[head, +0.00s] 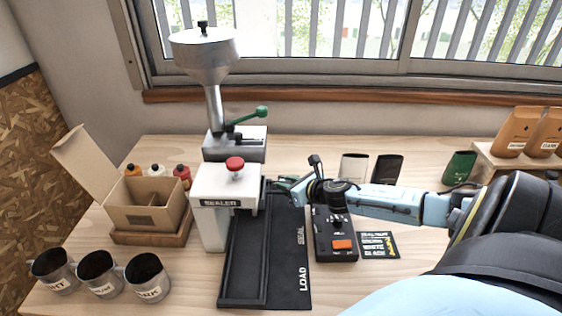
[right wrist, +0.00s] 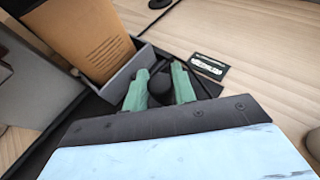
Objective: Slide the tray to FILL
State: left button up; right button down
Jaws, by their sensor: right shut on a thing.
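In the right wrist view, my right gripper (right wrist: 160,92) has its green fingers shut on the black round knob (right wrist: 161,80) of a grey tray (right wrist: 127,78). A tan paper bag (right wrist: 85,38) stands in the tray. In the head view my right gripper (head: 287,187) is at the right side of the white sealer (head: 212,185), by the far part of the black track (head: 290,265). The track reads LOAD at the near end and SEAL farther back; no FILL mark shows. The tray and bag are mostly hidden in the head view. My left gripper is out of view.
A hopper (head: 205,52) with a green lever (head: 248,116) stands behind the sealer. A control box (head: 335,235) with an orange button sits right of the track. Three mugs (head: 100,273) and an open carton (head: 145,213) stand left. The near track is clear.

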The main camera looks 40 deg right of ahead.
jog(key=shift+w+d+r, duration=0.1)
jog(key=shift+d, duration=0.1)
jog(key=c, duration=1.4)
grip_release()
jog(key=shift+o, duration=1.3)
jog(key=shift+w, duration=0.1)
jog(key=shift+s+r, duration=0.1)
jog(key=shift+s, duration=0.65)
jog(key=shift+p+v, duration=0.9)
jog(key=shift+v, duration=5.1)
